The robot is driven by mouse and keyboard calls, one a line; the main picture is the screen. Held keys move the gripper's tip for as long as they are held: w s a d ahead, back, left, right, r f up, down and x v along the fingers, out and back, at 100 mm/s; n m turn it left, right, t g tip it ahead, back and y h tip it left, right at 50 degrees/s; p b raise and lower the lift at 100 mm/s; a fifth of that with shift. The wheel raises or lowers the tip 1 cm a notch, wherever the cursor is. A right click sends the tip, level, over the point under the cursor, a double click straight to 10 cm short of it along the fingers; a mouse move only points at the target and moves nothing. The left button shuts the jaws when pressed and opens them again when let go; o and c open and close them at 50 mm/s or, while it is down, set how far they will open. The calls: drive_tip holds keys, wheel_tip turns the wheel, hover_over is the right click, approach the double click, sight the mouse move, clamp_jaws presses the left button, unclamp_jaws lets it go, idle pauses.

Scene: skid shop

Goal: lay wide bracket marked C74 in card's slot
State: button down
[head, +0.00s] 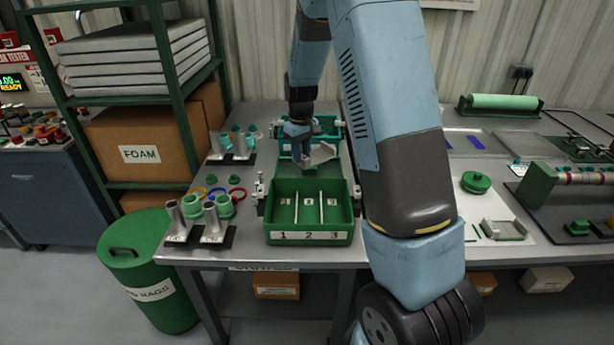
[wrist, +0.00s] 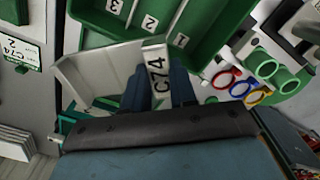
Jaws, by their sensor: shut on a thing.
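The wide bracket (wrist: 98,78) is grey, with a white label reading C74 on its upright end. My gripper (wrist: 162,92) is shut on it at the labelled end. In the head view the bracket (head: 323,153) is held behind the front green bin (head: 310,238), with my gripper (head: 301,150) at its left. The front bin has three slots marked 1, 2 and 3 from left to right; it also shows at the top of the wrist view (wrist: 203,50). A card (wrist: 18,48) at the wrist view's left edge reads C74 and 2.
Another green bin (head: 328,127) stands behind the front one. Metal tubes and green sleeves (head: 212,218) stand left of the bins, with coloured rings nearby. Another grey bracket (head: 503,230) lies farther right.

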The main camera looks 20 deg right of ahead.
drive_tip(key=s+a+f+n, duration=0.1)
drive_tip(key=s+n, duration=0.9)
drive_tip(key=s, duration=0.1)
drive_tip(key=shift+w+a+f, duration=0.1)
drive_tip(key=shift+a+f, duration=0.05)
drive_tip(key=shift+f, duration=5.1)
drive_tip(key=shift+f, duration=2)
drive_tip(key=c, duration=0.8)
unclamp_jaws()
drive_tip(key=shift+o, duration=0.3)
